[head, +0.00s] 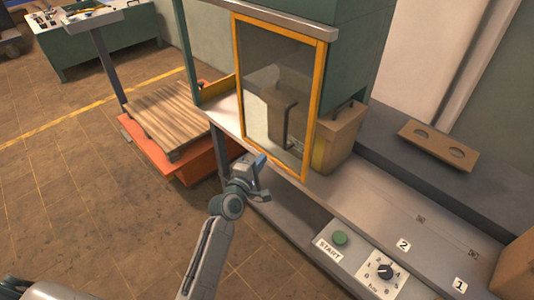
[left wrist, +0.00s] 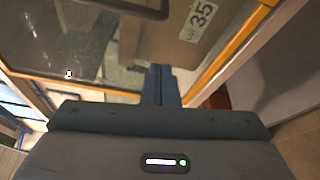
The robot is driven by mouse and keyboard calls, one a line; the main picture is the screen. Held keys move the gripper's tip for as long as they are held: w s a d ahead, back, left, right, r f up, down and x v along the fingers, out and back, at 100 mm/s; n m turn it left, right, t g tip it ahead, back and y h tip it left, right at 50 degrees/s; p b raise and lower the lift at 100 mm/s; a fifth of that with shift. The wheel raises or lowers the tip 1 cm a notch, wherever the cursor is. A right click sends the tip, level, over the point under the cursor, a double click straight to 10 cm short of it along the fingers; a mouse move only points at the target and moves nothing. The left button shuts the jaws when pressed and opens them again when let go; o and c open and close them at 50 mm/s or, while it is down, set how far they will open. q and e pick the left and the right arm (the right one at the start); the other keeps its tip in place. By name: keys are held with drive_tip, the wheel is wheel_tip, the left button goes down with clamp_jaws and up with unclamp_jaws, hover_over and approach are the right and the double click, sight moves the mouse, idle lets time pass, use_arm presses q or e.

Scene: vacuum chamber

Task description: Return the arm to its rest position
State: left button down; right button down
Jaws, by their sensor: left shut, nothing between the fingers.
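My left arm (head: 213,250) comes up from the bottom middle of the head view and reaches forward toward the machine. My left gripper (head: 258,172) is at its end, beside the front edge of the grey bench and below the yellow-framed glass door (head: 238,60). In the left wrist view the two blue-grey fingers (left wrist: 160,84) are together with nothing between them. The door's glass and yellow frame (left wrist: 238,62) show beyond them. I cannot tell whether the gripper touches anything. My right gripper is not in view.
A cardboard box (head: 340,138) stands beside the door frame. The bench carries a panel with a green START button (head: 340,238) and a dial (head: 384,271). An orange pallet truck (head: 190,168) bears a wooden pallet (head: 172,112). Brown floor at left is clear.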

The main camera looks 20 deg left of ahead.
use_arm(q)
drive_tip(key=s+a+f+m+g+y, duration=0.1)
drive_tip(key=s+a+f+m+g, duration=0.15)
drive_tip(key=s+f, duration=0.65)
drive_tip(key=s+a+f+m+g+y, duration=0.1)
drive_tip(key=s+f+m+g, duration=0.2)
drive_tip(key=f, duration=1.2)
drive_tip(key=s+a+f+m+g, duration=0.25)
drive_tip(key=s+f, duration=0.35)
drive_tip(key=f, duration=0.6)
drive_tip(key=s+a+f+m+g, duration=0.2)
drive_tip(key=s+f, duration=0.4)
drive_tip(key=s, duration=0.6)
drive_tip(key=s+a+f+m+g+y, duration=0.1)
drive_tip(key=s+a+f+m+g, duration=0.2)
drive_tip(key=s+f, duration=0.4)
drive_tip(key=s+a+f+m+g+y, duration=0.1)
drive_tip(key=s+f+m, duration=0.4)
drive_tip(key=s, duration=1.3)
wheel_tip(320, 180, down, 2)
drive_tip(key=shift+s+a+f+g, duration=0.2)
drive_tip(key=shift+s+a+g, duration=0.2)
drive_tip(key=shift+a+g, duration=0.55)
drive_tip(key=shift+w+a, duration=0.1)
drive_tip(key=shift+w, duration=0.05)
